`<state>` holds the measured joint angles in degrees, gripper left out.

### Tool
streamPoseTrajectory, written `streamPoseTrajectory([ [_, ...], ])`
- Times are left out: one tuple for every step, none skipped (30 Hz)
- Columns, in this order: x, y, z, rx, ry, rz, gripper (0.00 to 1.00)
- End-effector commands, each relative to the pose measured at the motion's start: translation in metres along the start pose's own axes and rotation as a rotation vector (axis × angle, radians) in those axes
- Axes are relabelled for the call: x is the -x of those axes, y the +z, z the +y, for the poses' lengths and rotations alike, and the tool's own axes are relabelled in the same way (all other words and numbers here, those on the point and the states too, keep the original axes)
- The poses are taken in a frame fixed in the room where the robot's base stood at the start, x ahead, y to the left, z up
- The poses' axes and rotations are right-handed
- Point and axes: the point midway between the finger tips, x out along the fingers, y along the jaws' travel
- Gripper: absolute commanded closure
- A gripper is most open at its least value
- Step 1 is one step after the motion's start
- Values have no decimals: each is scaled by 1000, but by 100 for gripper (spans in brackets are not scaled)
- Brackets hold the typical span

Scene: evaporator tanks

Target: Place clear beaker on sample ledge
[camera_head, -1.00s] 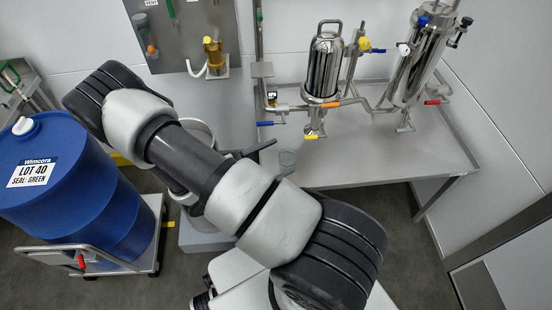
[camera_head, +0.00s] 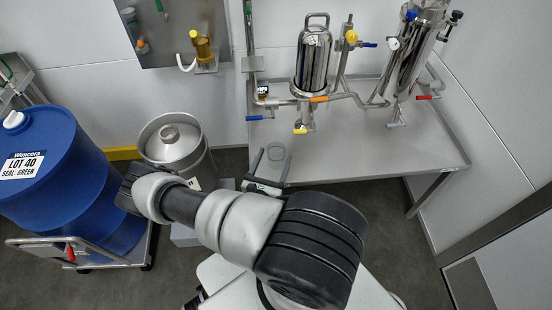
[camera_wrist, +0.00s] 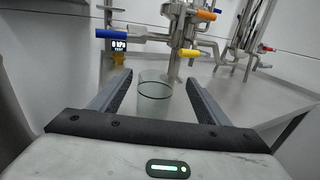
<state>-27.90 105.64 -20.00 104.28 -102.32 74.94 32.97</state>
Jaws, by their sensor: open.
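The clear beaker (camera_head: 276,151) stands upright on the steel table near its left front edge. In the wrist view the beaker (camera_wrist: 154,96) shows between my two fingers, with gaps on both sides. My gripper (camera_head: 274,158) is open and points at the beaker from the front. In the wrist view my gripper (camera_wrist: 158,82) holds nothing. A small flat grey ledge (camera_head: 252,64) is fixed to the upright post at the table's back left; I cannot tell for certain that it is the sample ledge.
The steel table (camera_head: 370,160) is clear at the front and right. A filter housing (camera_head: 312,62) with coloured valve handles and a tilted steel vessel (camera_head: 415,50) stand at its back.

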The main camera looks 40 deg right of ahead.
Motion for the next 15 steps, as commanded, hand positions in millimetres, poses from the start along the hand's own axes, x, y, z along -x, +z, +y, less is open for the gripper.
streamPoseTrajectory([
  [-10,-1,-1,-1,-2,-1,30],
  [-15,0,-1,0,-3,-2,30],
  [-20,-1,0,-1,-2,-1,30],
  [-24,-1,0,-1,-1,0,30],
  [-27,-1,0,-1,-1,0,30],
  [-30,0,0,-1,-2,0,30],
  [-32,0,0,0,-2,0,30],
  [-33,0,0,0,-1,0,30],
  [-34,0,0,0,-1,0,30],
  [-35,-1,0,0,0,0,30],
  [-37,-1,0,0,0,0,30],
  [-39,-2,1,0,0,0,30],
  [-42,-2,1,0,-1,0,30],
  [-45,-3,2,0,-2,-1,30],
  [-51,-4,2,-1,-2,-2,30],
])
